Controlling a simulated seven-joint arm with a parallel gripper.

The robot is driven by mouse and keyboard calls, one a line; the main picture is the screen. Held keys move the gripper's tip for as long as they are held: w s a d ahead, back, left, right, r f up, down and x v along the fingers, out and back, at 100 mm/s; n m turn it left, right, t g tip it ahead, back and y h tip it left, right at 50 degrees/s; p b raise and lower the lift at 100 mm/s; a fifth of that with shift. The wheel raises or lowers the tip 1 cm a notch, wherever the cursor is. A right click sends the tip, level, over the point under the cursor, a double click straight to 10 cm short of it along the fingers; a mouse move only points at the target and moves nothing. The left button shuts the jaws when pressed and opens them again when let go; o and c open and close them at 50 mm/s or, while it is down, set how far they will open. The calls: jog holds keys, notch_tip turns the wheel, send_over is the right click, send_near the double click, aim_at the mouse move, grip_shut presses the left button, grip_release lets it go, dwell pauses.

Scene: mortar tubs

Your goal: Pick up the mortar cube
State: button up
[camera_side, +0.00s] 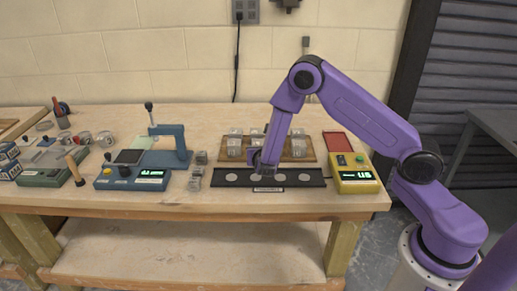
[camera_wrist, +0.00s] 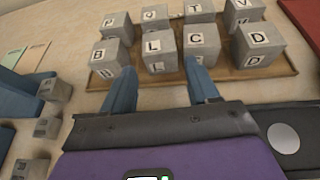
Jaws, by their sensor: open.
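Grey mortar cubes with letter labels stand in two rows on a wooden board (camera_wrist: 285,68). In the wrist view the near row shows a B cube (camera_wrist: 108,62), an L cube (camera_wrist: 158,52), a C cube (camera_wrist: 201,42) and a D cube (camera_wrist: 258,44). The letters P, Q, T and V show behind. My gripper (camera_wrist: 160,66) has its two blue fingers apart, with nothing held, and the L cube shows between and beyond them. In the side view my gripper (camera_side: 266,168) is low over the black strip, in front of the board (camera_side: 224,156). I cannot tell its exact height.
A black strip (camera_side: 313,178) with pale round discs lies in front of the board. Several loose cubes (camera_side: 195,184) stand left of it. A yellow device with a display (camera_side: 357,180) is at right, a blue test press (camera_side: 172,146) at left. The bench front is clear.

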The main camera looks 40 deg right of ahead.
jog(key=shift+x, duration=3.15)
jog(key=c, duration=0.9)
jog(key=shift+r, duration=0.1)
